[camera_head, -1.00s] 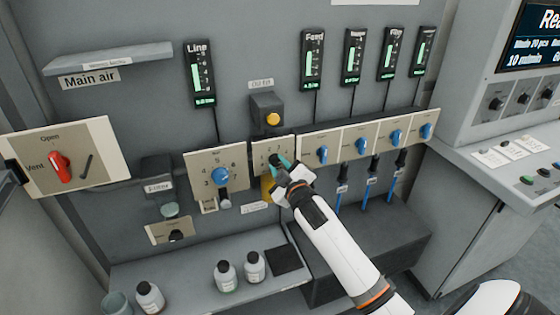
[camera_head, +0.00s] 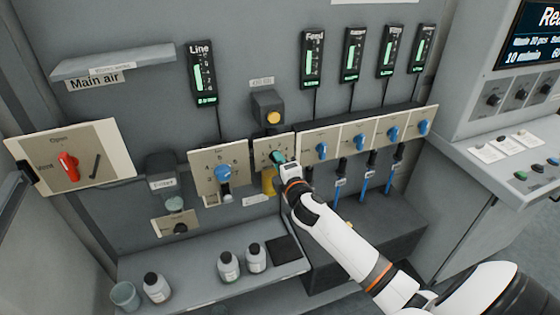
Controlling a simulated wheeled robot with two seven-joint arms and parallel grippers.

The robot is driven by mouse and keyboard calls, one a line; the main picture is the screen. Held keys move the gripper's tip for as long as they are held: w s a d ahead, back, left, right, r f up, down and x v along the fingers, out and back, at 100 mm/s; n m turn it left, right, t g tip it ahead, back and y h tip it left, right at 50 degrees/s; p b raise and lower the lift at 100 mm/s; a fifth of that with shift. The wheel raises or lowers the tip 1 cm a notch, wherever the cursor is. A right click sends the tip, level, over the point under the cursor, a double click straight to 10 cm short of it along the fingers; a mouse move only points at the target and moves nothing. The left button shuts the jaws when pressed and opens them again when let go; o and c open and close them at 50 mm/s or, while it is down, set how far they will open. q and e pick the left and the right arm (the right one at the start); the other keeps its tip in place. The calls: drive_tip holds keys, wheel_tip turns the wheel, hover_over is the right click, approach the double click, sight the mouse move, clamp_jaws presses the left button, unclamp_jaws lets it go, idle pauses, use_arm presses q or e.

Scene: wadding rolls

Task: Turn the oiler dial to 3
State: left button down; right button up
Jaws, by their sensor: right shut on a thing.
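The oiler dial's plate (camera_head: 261,145) is the small beige panel under the grey box with the yellow knob. My right gripper (camera_head: 279,160) is at this plate, shut on the dial, and covers most of it. A teal part shows at the fingertips. The dial's pointer and the number it stands at are hidden or too small to read. My left gripper is not in view.
A blue dial (camera_head: 222,173) sits on the plate to the left, and several blue valves (camera_head: 322,150) are in a row to the right. Bottles (camera_head: 229,265) stand on the shelf below. A red vent handle (camera_head: 68,166) is at far left.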

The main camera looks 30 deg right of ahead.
drive_tip(key=shift+n, duration=0.5)
drive_tip(key=o, duration=1)
drive_tip(key=shift+c, duration=0.2)
drive_tip(key=b+v, duration=0.1)
drive_tip(key=v, duration=1.1)
drive_tip(key=shift+b, duration=0.3)
